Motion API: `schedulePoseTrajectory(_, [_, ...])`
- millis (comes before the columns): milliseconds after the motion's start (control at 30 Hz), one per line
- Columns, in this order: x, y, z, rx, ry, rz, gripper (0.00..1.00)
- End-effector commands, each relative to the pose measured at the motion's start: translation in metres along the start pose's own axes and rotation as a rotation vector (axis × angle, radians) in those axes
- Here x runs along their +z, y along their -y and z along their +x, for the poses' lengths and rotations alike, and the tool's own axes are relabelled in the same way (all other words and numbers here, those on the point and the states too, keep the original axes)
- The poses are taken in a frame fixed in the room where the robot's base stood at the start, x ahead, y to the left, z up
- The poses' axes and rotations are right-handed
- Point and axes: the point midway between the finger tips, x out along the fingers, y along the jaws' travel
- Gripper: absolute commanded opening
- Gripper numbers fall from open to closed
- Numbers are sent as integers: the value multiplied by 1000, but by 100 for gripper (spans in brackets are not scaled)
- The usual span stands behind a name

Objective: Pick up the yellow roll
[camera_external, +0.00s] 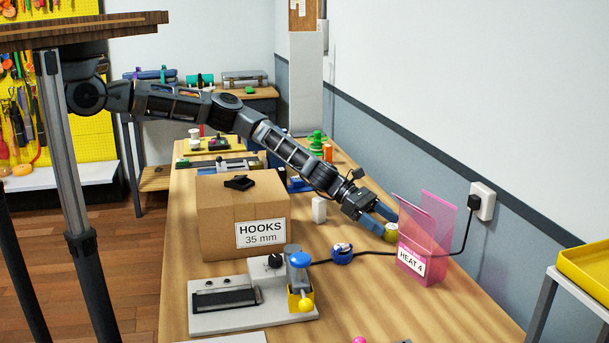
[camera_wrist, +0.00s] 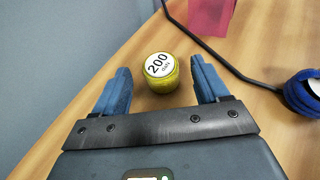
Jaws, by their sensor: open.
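The yellow roll (camera_wrist: 161,74) stands upright on the wooden bench, its white top label reading 200. In the wrist view it sits between and a little beyond the blue fingertips of my gripper (camera_wrist: 163,82). The fingers are apart, with a gap to the roll on both sides. In the external view the roll (camera_external: 391,232) shows beside my gripper (camera_external: 385,220), left of the pink holder. My gripper is open and holds nothing.
The pink holder (camera_external: 424,262) labelled HEAT 4 stands close to the right of the roll. A black cable (camera_external: 385,254) runs along the bench to a wall socket. A blue roll (camera_external: 341,255), a HOOKS box (camera_external: 220,210) and a sealer device (camera_external: 250,295) stand left.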

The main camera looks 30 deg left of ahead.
Motion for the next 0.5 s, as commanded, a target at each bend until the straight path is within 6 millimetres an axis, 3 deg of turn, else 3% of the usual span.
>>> schedulePoseTrajectory(200, [-4,0,24,1,0,2,74])
schedulePoseTrajectory(500, [0,0,36,1,2,-1,74])
